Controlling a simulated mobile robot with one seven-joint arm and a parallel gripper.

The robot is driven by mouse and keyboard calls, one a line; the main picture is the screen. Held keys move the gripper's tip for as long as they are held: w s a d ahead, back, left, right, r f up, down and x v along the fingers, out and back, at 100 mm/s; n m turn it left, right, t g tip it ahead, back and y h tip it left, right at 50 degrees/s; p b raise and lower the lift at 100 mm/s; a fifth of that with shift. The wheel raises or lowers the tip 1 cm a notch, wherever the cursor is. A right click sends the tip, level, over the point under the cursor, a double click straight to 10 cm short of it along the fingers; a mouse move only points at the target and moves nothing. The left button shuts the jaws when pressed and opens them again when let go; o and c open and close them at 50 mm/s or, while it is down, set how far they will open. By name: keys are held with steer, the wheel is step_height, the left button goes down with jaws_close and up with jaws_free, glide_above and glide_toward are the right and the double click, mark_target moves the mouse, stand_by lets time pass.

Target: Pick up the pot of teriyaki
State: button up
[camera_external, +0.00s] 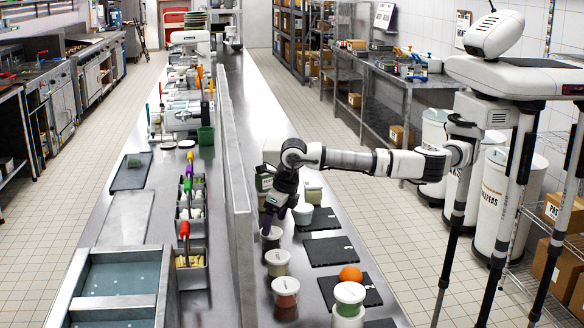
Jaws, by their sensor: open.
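Several small lidded or open pots stand along the steel counter; their labels are too small to read, so I cannot tell for certain which is the teriyaki. A grey pot with dark contents (271,239) is directly below my gripper (272,218). My gripper points down, open, with its fingertips close to the rim of this pot; I cannot tell whether they touch it. A white pot (303,214) stands just right of my gripper.
Dark mats (329,251) lie on the counter (305,281), one with an orange ball-shaped item (350,273). A white-and-green pot (348,302) stands near the front. A green-topped container (313,193) stands behind the white pot. A raised steel divider (236,200) runs along the left.

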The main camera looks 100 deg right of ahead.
mark_target(271, 240)
steer(key=shift+p+x, duration=1)
steer(key=shift+x, duration=1.4)
steer(key=c, duration=0.9)
steer(key=shift+c, duration=0.2)
steer(key=shift+r, duration=0.1)
